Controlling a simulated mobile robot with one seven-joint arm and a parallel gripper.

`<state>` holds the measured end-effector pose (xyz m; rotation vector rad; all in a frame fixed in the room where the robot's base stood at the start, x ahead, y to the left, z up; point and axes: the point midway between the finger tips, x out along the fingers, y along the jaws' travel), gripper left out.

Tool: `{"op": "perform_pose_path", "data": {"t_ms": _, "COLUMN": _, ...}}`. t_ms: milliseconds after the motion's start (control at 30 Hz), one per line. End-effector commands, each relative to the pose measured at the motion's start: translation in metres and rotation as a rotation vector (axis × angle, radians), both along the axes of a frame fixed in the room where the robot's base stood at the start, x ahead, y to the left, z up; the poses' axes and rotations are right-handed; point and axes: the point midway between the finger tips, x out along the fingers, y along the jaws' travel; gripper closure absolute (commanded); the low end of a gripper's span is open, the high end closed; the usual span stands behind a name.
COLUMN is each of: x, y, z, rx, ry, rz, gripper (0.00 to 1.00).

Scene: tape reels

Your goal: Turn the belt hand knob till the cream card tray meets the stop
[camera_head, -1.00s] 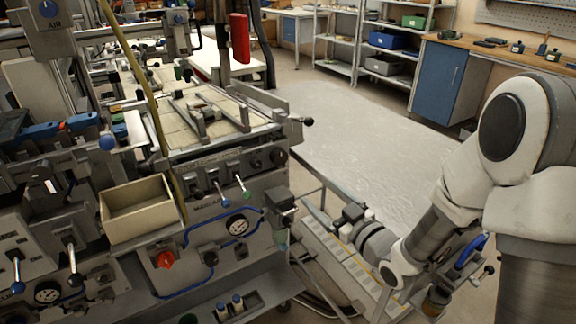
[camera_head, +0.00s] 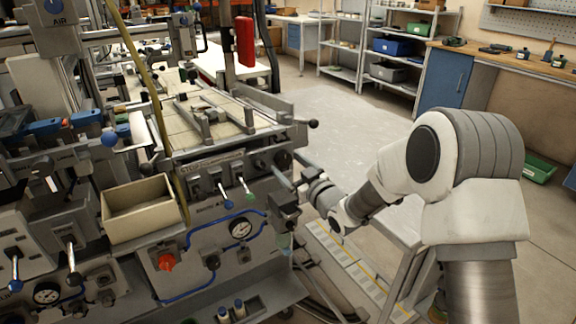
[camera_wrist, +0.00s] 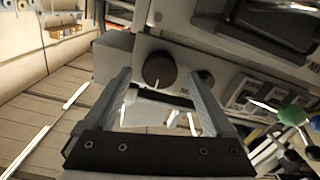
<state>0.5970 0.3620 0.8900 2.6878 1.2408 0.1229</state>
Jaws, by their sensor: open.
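A dark round knob with a pale pointer mark (camera_wrist: 160,70) is on the machine's grey front panel. In the wrist view it lies beyond and between my fingertips, with no contact seen. In the head view it appears to be the knob at the panel's right end (camera_head: 283,159). My gripper (camera_head: 281,186) is open and empty beside that panel; its spread fingers also show in the wrist view (camera_wrist: 160,76). A cream open-topped box (camera_head: 138,228) stands at the left; I cannot tell whether it is the card tray. I cannot pick out the stop.
A smaller dark knob (camera_wrist: 205,78) sits right of the larger one in the wrist view. A green-ball lever (camera_wrist: 293,114) stands farther right. A black-ended handle (camera_head: 312,124) sticks out at the machine's top right. The floor behind my arm (camera_head: 345,120) is clear.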

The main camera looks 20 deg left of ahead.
Motion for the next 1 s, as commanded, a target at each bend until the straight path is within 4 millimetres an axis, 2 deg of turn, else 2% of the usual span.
{"op": "perform_pose_path", "data": {"t_ms": 200, "x": 0.0077, "y": 0.0085, "z": 0.0, "rx": 0.0, "ry": 0.0, "rz": -0.001, "gripper": 0.11}}
{"op": "perform_pose_path", "data": {"t_ms": 467, "x": 0.0079, "y": 0.0088, "z": 0.0001, "rx": -0.001, "ry": 0.001, "rz": -0.001, "gripper": 0.11}}
{"op": "perform_pose_path", "data": {"t_ms": 933, "x": 0.0076, "y": 0.0088, "z": 0.0001, "rx": -0.001, "ry": 0.001, "rz": -0.001, "gripper": 0.96}}
{"op": "perform_pose_path", "data": {"t_ms": 1000, "x": 0.0077, "y": 0.0087, "z": 0.0001, "rx": -0.001, "ry": 0.001, "rz": -0.001, "gripper": 0.97}}
